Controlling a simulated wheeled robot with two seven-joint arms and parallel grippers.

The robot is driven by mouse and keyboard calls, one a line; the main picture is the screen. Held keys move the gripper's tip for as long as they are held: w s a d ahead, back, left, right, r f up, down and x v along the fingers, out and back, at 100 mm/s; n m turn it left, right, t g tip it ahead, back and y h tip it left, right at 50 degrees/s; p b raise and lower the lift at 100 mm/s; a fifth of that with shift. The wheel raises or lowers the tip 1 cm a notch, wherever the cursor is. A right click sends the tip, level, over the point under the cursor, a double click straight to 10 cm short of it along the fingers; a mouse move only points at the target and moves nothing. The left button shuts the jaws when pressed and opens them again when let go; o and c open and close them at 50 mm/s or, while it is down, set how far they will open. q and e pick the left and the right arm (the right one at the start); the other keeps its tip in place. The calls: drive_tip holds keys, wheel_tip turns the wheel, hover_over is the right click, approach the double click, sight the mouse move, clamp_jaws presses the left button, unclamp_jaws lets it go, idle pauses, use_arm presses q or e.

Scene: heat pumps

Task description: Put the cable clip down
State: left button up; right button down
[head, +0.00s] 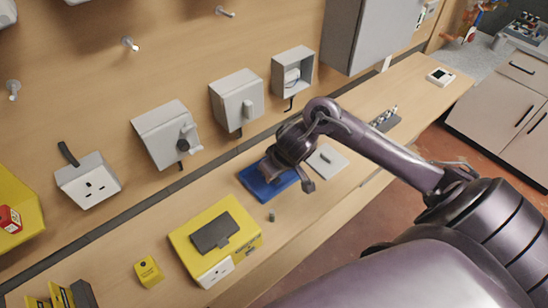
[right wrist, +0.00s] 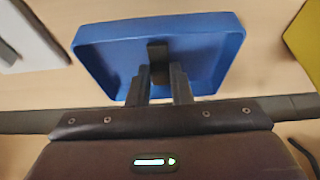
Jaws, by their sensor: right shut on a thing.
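My right gripper (right wrist: 160,88) is shut on the cable clip (right wrist: 157,50), a small dark piece between its fingertips. It holds the clip over the blue tray (right wrist: 92,38) in the right wrist view. In the head view the right gripper hides part of the blue tray (head: 262,188), which lies on the bench. The clip itself is hidden there. I cannot tell whether the clip touches the tray floor. My left gripper is not in view.
A yellow case (head: 190,262) with a dark handle stands left of the tray, with a small grey cylinder (head: 271,216) between them. A white plate (head: 328,162) lies to the right. Grey boxes (head: 236,98) are mounted on the wooden wall behind.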

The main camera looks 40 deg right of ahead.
drive_tip(key=shift+f, duration=0.4)
drive_tip(key=shift+s, duration=0.1)
drive_tip(key=c, duration=1.6)
unclamp_jaws()
drive_tip(key=o, duration=0.3)
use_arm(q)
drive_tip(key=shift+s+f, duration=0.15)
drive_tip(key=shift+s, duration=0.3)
use_arm(e)
drive_tip(key=shift+r, duration=0.2)
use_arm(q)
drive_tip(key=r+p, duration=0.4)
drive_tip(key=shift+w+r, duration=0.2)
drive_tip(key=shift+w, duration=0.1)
use_arm(e)
drive_tip(key=v, duration=1.1)
drive_tip(key=shift+r, duration=0.35)
